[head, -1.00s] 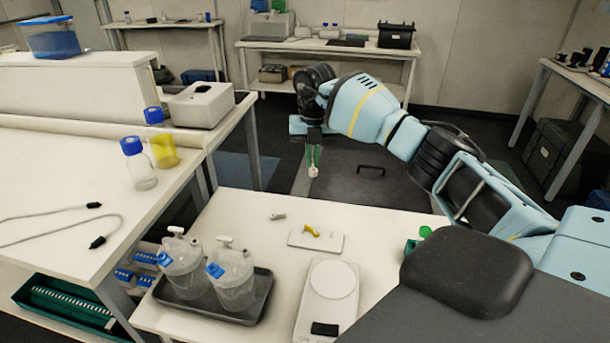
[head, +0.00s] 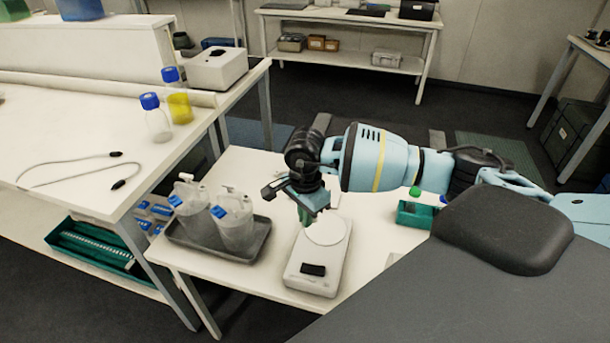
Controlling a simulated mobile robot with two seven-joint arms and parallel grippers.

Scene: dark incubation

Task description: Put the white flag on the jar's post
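Two clear jars stand in a dark tray (head: 262,243) on the low white table, a left jar (head: 190,208) and a right jar (head: 238,228). Each has a blue patch on its side and a small fitting on top; I cannot tell the post clearly. My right gripper (head: 306,221) points down just right of the right jar, over the back edge of the white balance. I cannot make out the white flag. My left gripper is out of view.
The balance (head: 313,272) with a round pan stands right of the tray. A green rack (head: 413,214) is at the table's right. On the left bench are a clear bottle (head: 157,122), a yellow bottle (head: 180,108) and a dark cable (head: 62,166).

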